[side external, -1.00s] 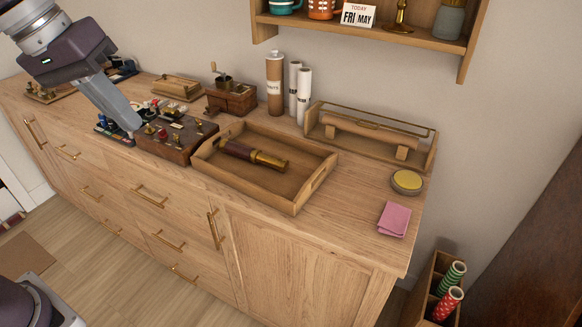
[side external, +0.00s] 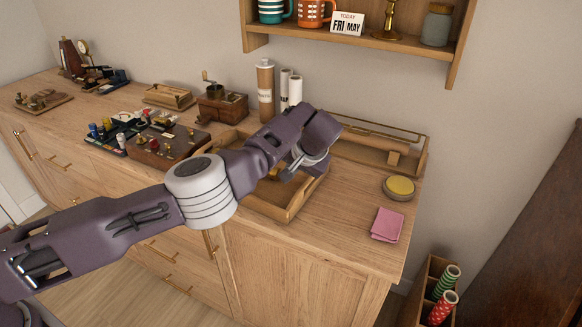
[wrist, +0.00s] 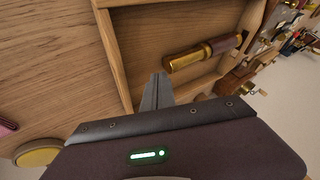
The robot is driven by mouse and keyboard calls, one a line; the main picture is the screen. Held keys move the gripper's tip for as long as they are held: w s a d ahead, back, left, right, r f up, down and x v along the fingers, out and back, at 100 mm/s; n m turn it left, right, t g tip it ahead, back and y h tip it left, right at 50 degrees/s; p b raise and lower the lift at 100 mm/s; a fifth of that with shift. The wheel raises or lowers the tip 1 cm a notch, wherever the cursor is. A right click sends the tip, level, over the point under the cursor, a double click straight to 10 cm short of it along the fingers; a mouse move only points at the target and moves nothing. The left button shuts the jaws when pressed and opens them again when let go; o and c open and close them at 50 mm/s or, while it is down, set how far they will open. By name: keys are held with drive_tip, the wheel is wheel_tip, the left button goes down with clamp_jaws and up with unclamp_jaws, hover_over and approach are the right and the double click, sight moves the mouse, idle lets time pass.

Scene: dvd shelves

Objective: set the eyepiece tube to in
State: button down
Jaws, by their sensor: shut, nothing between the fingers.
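A small telescope with a maroon barrel (wrist: 226,43) and a brass eyepiece tube (wrist: 186,58) lies on its side in the wooden tray (wrist: 113,60). In the wrist view the brass end points toward my fingers. My gripper (wrist: 157,80) is shut and empty, with its fingertips over the tray, a little to the side of the brass end. I cannot tell its exact height above the tray. In the side view my arm covers most of the telescope and part of the tray (side external: 268,208).
A wooden rack (side external: 410,165) stands behind the tray. A yellow-topped round tin (side external: 399,187) and pink cloth (side external: 387,225) lie to the right. A grinder (side external: 220,105), a tall cardboard tube (side external: 265,90) and a control box (side external: 168,146) stand left and behind. The shelf (side external: 370,42) hangs above.

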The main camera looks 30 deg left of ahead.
sight(285, 186)
drive_tip(key=x, duration=0.6)
drive_tip(key=shift+a, duration=0.1)
